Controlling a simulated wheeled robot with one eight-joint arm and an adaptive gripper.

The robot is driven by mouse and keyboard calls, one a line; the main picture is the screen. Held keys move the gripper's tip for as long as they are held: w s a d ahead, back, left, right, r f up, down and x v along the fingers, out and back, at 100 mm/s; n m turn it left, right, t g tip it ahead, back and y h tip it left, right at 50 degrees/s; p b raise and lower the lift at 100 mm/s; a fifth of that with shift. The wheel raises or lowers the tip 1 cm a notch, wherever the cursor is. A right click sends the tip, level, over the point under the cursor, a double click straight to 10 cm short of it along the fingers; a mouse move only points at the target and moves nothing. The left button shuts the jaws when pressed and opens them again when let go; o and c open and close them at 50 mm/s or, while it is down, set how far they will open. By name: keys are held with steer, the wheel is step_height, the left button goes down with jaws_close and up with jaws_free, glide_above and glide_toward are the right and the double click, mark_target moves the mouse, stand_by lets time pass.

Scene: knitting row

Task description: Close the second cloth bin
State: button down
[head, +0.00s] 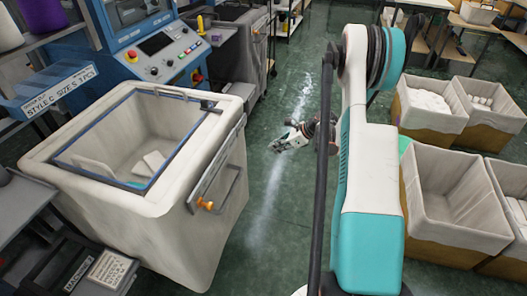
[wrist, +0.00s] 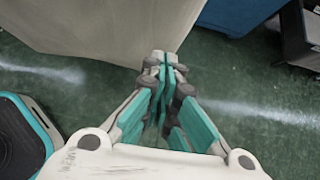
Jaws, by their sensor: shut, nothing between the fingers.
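A large off-white cloth bin (head: 90,205) stands at the left in the head view. Its top opening has a blue frame (head: 78,142), and pale pieces of cloth (head: 152,162) lie inside. A metal bar (head: 215,165) with an orange knob (head: 204,205) is on its right side. A second, greyer bin (head: 238,60) stands farther back, its top partly hidden. My gripper (head: 279,147) is low over the floor, right of the near bin and apart from it. In the wrist view my gripper (wrist: 166,62) is shut and empty, with a pale bin side (wrist: 100,30) beyond it.
A blue machine with a control panel (head: 165,52) stands behind the near bin. Several open fabric-lined boxes (head: 430,220) line the right side. The green floor (head: 270,210) between is clear. A dark cart (head: 80,262) is at the lower left.

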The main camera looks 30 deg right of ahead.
mark_target(244, 157)
steer(key=b+x, duration=0.1)
steer(key=x, duration=0.3)
steer(key=w+r+b+x, duration=0.1)
steer(key=b+x, duration=0.1)
steer(key=x, duration=0.2)
steer(key=a+r+b+x, duration=0.1)
steer(key=x, duration=0.3)
steer(key=shift+w+a+b, duration=0.1)
steer(key=shift+w+b, duration=0.25)
steer(key=shift+b, duration=0.05)
steer(key=shift+w, duration=0.1)
